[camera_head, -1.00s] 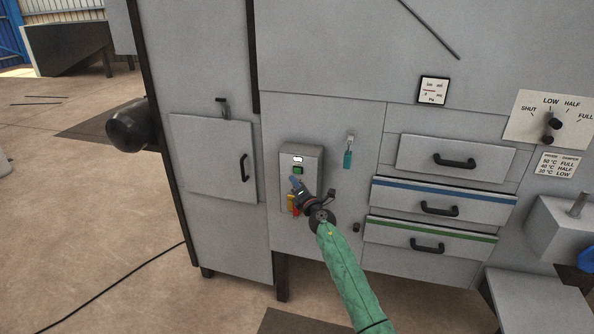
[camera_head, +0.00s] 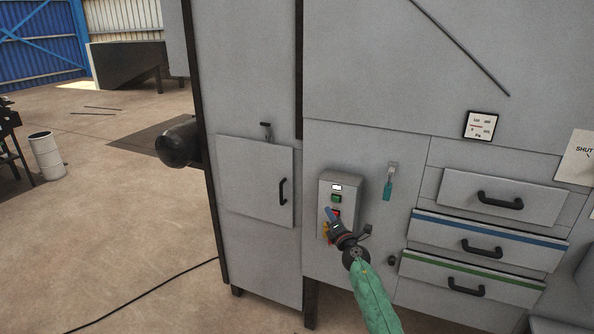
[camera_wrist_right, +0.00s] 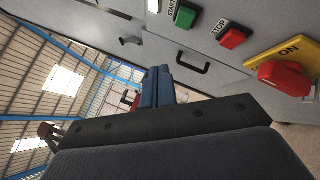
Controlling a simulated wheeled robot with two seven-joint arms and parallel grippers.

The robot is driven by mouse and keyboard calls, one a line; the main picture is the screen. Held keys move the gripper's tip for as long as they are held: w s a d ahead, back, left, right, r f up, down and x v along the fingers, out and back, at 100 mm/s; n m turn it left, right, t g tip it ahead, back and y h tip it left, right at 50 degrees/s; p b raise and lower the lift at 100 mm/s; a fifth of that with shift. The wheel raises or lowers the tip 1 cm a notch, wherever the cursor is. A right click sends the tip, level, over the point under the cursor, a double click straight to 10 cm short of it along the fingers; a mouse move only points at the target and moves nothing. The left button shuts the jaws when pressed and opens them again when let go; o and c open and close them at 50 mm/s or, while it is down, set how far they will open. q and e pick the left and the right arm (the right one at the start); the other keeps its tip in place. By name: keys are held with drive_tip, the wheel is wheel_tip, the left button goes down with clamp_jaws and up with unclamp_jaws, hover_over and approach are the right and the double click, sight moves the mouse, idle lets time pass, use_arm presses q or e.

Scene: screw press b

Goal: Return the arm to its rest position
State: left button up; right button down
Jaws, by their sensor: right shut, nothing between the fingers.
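My right gripper (camera_head: 328,214) is in front of the control box (camera_head: 327,181) on the grey press, its blue fingers shut and empty. The green arm behind it comes up from the bottom. The box carries a green START button (camera_head: 337,198), a red STOP button (camera_head: 337,213) and a yellow-backed switch, partly hidden by my gripper. In the right wrist view the closed blue fingers (camera_wrist_right: 158,88) are apart from the green button (camera_wrist_right: 185,16), the red button (camera_wrist_right: 233,38) and the red knob (camera_wrist_right: 286,77) on its yellow plate marked ON. My left gripper is not in view.
A closed cabinet door (camera_head: 250,180) is left of the box. A teal tag (camera_head: 387,188) hangs to its right, beside drawers with black handles (camera_head: 500,200). A dark round part (camera_head: 178,146) sticks out at the machine's left. Open floor and a white drum (camera_head: 46,156) lie left.

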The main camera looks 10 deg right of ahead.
drive_tip(key=d+f+m+g+h, duration=0.3)
drive_tip(key=d+f+m+h, duration=0.55)
drive_tip(key=m, duration=0.85)
drive_tip(key=s+a+f+m+g+y+b, duration=0.1)
drive_tip(key=s+a+f+m+g, duration=0.15)
drive_tip(key=s+f, duration=0.8)
drive_tip(key=s+a+f+m+g+y, duration=0.2)
drive_tip(key=s+a+f+g, duration=0.25)
drive_tip(key=f, duration=1.05)
drive_tip(key=s+a+f+m+g+y+b, duration=0.1)
drive_tip(key=s+a+f+m+g, duration=0.15)
drive_tip(key=s+f, duration=0.8)
drive_tip(key=s+a+f+g, duration=0.2)
drive_tip(key=s+f, duration=0.6)
drive_tip(key=s, duration=0.5)
drive_tip(key=s+a+f+g+y+b, duration=0.1)
drive_tip(key=s+a+f+g, duration=0.1)
drive_tip(key=s+f, duration=0.6)
drive_tip(key=s+a+f+g+b, duration=0.1)
drive_tip(key=s+f, duration=0.7)
drive_tip(key=s, duration=1.1)
drive_tip(key=shift+s+a+f+g, duration=0.2)
drive_tip(key=shift+s+a+g, duration=0.2)
drive_tip(key=shift+a, duration=0.6)
